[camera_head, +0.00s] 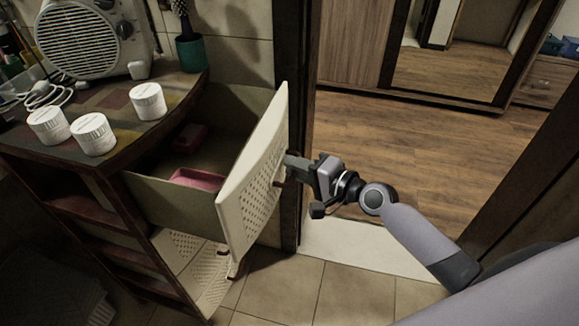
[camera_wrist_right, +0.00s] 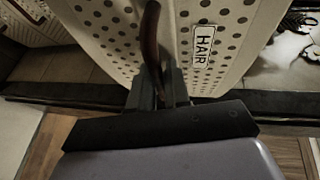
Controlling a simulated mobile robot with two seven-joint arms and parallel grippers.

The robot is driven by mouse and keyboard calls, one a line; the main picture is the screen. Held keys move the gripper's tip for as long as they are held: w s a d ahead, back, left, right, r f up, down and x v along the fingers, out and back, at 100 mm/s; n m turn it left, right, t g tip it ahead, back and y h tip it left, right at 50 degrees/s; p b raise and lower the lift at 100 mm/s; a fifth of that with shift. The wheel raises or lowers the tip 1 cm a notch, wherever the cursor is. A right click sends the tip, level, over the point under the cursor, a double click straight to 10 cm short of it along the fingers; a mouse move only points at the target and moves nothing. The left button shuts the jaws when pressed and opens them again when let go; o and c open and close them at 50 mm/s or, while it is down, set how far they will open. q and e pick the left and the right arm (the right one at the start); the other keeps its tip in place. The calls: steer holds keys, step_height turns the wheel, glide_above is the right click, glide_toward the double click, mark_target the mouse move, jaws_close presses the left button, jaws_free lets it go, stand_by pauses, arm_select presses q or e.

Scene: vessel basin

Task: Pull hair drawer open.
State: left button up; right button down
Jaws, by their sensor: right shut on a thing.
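The hair drawer (camera_head: 253,190) has a cream, perforated front and stands pulled out from the cabinet, with its inside showing. A pink item (camera_head: 197,180) and a dark red one (camera_head: 190,137) lie in it. In the right wrist view a "HAIR" label (camera_wrist_right: 203,46) is on the drawer front, right of a dark curved handle (camera_wrist_right: 150,45). My right gripper (camera_head: 290,168) is at the handle; it also shows in the right wrist view (camera_wrist_right: 158,85), its fingers shut around the handle's lower part. My left gripper is not in view.
The cabinet top (camera_head: 110,115) holds several white jars (camera_head: 148,101), a beige radio (camera_head: 92,38) and a green cup with a brush (camera_head: 190,52). Another perforated front (camera_head: 205,275) is below. A doorway with wooden floor (camera_head: 400,150) lies to the right.

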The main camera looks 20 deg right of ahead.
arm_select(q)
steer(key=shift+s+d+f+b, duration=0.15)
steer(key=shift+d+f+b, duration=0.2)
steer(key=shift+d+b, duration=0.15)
arm_select(e)
steer(key=shift+s+d, duration=0.7)
steer(key=shift+d, duration=0.3)
steer(key=shift+s+d, duration=0.65)
steer(key=shift+d, duration=0.3)
steer(key=c, duration=1.4)
jaws_free()
steer(key=shift+c, duration=0.2)
arm_select(q)
steer(key=shift+b, duration=0.35)
arm_select(e)
steer(key=v, duration=0.7)
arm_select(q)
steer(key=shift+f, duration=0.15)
arm_select(e)
steer(key=shift+f, duration=0.1)
